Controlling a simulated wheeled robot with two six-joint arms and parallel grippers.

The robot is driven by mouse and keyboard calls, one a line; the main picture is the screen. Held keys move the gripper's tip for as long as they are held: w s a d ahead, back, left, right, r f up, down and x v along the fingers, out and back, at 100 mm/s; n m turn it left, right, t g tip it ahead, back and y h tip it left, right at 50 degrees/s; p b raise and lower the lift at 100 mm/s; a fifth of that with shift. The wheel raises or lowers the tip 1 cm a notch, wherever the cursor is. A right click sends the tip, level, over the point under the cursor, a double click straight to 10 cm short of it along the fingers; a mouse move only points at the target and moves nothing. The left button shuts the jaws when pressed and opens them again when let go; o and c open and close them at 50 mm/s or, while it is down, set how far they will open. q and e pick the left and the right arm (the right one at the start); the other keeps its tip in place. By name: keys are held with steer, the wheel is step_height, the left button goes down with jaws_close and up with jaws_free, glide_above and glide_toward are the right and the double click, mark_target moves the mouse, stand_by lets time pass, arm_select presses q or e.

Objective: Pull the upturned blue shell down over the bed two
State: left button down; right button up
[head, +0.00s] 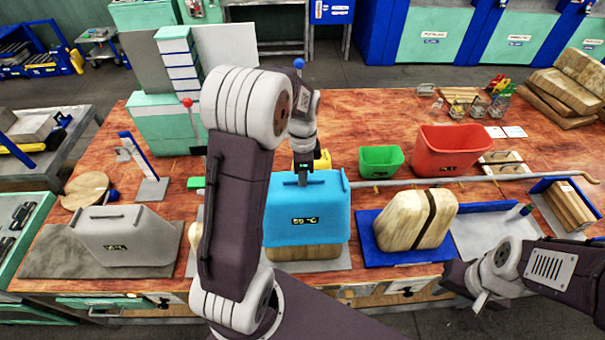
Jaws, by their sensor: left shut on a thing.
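The blue shell (308,212) stands in the middle of the table with a small display on its front. It is above a wooden block (305,252), whose lower part shows below the shell's edge. Both are over a grey base plate (345,258), partly hidden by my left arm. My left gripper (303,178) is at the top edge of the blue shell, shut on its handle. My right gripper (482,302) is low at the right, away from the shell, near the table's front edge; its jaw opening is unclear.
A grey shell (125,240) sits at the left on a dark mat. A banded wooden block (416,220) stands on a blue base at the right. Green (381,162) and red (455,150) bins stand behind, with a long metal bar (430,181) in front of them.

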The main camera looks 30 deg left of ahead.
arm_select(q)
step_height(320, 180, down, 10)
steer(key=b, duration=0.7)
steer(key=shift+f+b, duration=0.35)
steer(key=shift+f, duration=0.15)
steer(key=shift+f+b, duration=0.4)
steer(key=shift+f, duration=0.15)
steer(key=c, duration=1.5)
jaws_free()
steer(key=shift+r, duration=0.1)
step_height(320, 180, up, 9)
steer(key=shift+f+b, duration=0.1)
steer(key=shift+b, duration=0.6)
